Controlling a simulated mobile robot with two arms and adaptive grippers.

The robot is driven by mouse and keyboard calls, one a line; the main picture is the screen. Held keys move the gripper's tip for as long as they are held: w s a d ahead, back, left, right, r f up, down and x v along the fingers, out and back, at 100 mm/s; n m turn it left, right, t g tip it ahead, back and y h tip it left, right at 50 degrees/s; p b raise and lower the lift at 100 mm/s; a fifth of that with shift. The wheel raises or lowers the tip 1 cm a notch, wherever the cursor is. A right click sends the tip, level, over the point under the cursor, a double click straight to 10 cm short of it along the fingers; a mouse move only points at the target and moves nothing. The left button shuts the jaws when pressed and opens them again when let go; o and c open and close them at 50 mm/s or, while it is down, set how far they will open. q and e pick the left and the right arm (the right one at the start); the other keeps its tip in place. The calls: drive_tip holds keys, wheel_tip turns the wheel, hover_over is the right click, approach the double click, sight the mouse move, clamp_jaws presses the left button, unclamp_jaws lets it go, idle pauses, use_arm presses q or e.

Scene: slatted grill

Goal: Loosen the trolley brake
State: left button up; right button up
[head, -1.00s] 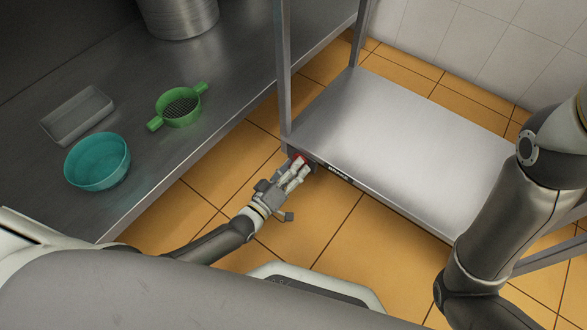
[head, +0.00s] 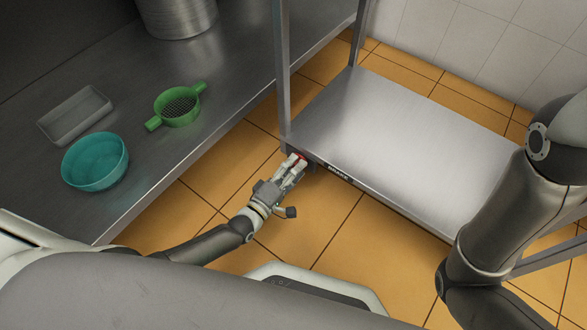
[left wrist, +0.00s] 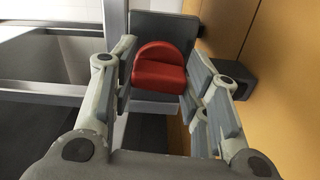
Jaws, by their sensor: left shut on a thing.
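The steel trolley (head: 400,130) stands with its lower shelf low over the floor, and a dark "BRAKE" label (head: 339,173) is on its front edge. The red brake lever (head: 302,157) is at the trolley's near left corner. My left gripper (head: 296,163) is at that corner, shut on the red lever. In the left wrist view the red lever (left wrist: 160,68) lies between the fingers, with a grey block behind it. The head view shows the lever only in part, behind the fingers. My right arm shows at the right, but its gripper is out of view.
A steel counter (head: 140,190) at the left holds a teal bowl (head: 96,162), a grey tray (head: 75,115), a green strainer (head: 177,105) and a metal pot (head: 178,17). A trolley post (head: 282,75) rises beside the lever. The tiled floor (head: 300,225) in front is clear.

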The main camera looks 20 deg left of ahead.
idle(0.3)
use_arm(q)
drive_tip(key=o, duration=1)
drive_tip(key=v, duration=1.2)
drive_tip(key=shift+s, duration=0.1)
